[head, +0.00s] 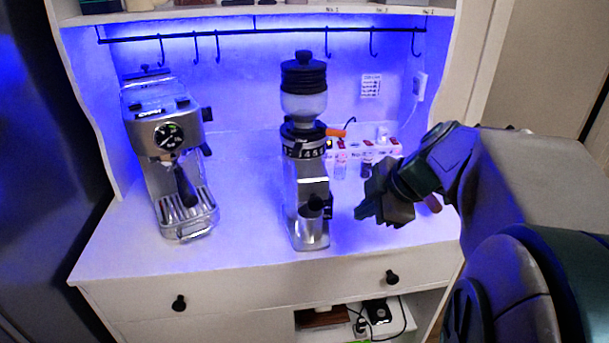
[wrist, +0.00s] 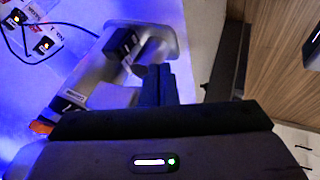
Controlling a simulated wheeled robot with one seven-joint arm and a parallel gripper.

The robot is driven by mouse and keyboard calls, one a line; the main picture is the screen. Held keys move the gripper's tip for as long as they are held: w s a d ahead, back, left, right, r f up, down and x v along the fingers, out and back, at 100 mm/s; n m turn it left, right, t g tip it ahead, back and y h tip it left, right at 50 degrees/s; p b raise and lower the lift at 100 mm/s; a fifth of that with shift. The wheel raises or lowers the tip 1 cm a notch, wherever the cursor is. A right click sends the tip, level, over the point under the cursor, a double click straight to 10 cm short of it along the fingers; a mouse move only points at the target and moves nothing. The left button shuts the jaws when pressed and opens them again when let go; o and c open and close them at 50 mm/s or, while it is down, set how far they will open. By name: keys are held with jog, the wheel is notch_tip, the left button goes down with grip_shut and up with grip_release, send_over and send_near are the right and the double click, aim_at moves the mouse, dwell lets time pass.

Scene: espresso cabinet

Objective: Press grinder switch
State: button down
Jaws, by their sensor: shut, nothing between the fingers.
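The coffee grinder (head: 311,190) stands upright in the middle of the cabinet top, with a dark lid, a clear hopper and a silver body. A small black switch box (head: 328,207) sits low on its right side. In the wrist view the silver grinder body (wrist: 92,82) lies slanted, with a black switch box (wrist: 121,46) on it. My gripper (head: 361,211) is to the right of the grinder, at about switch height, with a gap between them in the head view. Its dark fingers (wrist: 159,72) are together and empty. They partly cover the grinder in the wrist view.
An espresso machine (head: 170,150) stands at the left. A white power strip (head: 385,148) with red switches and small bottles are behind my gripper. Hooks hang from a rail (head: 270,33) above. The cabinet top between machine and grinder is clear.

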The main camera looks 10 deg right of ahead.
aim_at(325, 218)
jog(key=x, duration=0.9)
jog(key=shift+f+p, duration=0.15)
jog(key=shift+p, duration=0.2)
jog(key=shift+w+a+f+p, duration=0.1)
jog(key=shift+w+f+p, duration=0.1)
jog(key=shift+w, duration=0.3)
jog(key=shift+w+a+f+p, duration=0.1)
jog(key=shift+w+p, duration=0.1)
jog(key=shift+w, duration=0.3)
jog(key=shift+w+f+p, duration=0.2)
jog(key=shift+w+p, duration=0.2)
jog(key=shift+w, duration=0.8)
jog(key=shift+d+f, duration=0.1)
jog(key=b, duration=0.2)
jog(key=shift+w+f+b, duration=0.15)
jog(key=shift+f+b, duration=0.15)
jog(key=shift+b, duration=0.05)
jog(key=shift+r+t, duration=0.3)
jog(key=shift+r, duration=0.85)
